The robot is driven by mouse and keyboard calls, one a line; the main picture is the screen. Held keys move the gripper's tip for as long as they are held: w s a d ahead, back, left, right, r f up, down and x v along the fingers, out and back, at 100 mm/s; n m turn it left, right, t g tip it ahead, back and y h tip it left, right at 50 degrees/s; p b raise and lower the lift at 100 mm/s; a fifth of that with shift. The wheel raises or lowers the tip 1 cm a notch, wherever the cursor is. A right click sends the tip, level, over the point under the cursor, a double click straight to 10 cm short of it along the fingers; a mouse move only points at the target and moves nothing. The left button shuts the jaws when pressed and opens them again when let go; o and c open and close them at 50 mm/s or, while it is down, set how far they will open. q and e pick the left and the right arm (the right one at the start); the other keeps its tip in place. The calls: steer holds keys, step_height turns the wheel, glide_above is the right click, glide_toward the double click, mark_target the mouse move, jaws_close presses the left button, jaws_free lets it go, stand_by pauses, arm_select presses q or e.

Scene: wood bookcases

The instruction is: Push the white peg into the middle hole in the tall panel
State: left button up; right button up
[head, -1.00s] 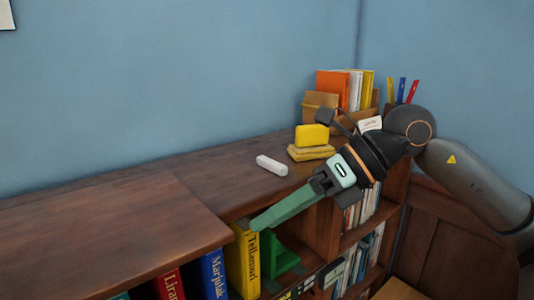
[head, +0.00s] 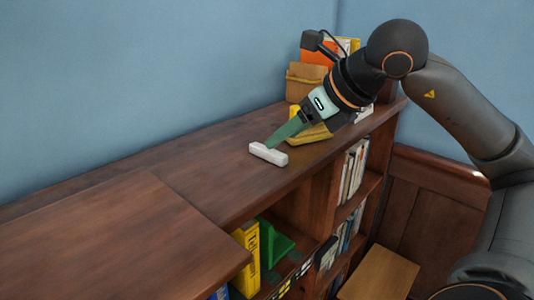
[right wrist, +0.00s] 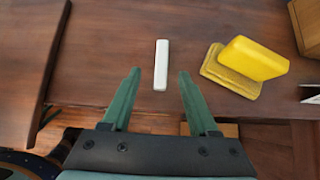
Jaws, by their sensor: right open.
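The white peg (head: 262,153) lies flat on top of the wooden bookcase, near its front edge. My right gripper (head: 273,145) reaches down to it from the right, its green fingertips close to the peg. In the right wrist view the peg (right wrist: 161,60) lies between the two spread fingers (right wrist: 159,74), with a gap on each side. The gripper is open and holds nothing. I cannot tell how far the tips are above the wood. The tall panel with its holes is not in view. My left gripper is not in view.
A yellow sponge on a folded yellow cloth (right wrist: 231,84) lies right of the peg. A wooden box (head: 305,79) with books stands behind my arm. Shelves below hold green (head: 274,246) and yellow (head: 246,250) items. The bookcase top left of the peg is clear.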

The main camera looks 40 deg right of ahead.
mark_target(273, 151)
steer(key=x, duration=0.5)
steer(key=shift+w+d+f, duration=0.1)
steer(key=shift+w+f, duration=0.15)
steer(key=shift+f, duration=0.05)
jaws_close()
stand_by(0.4)
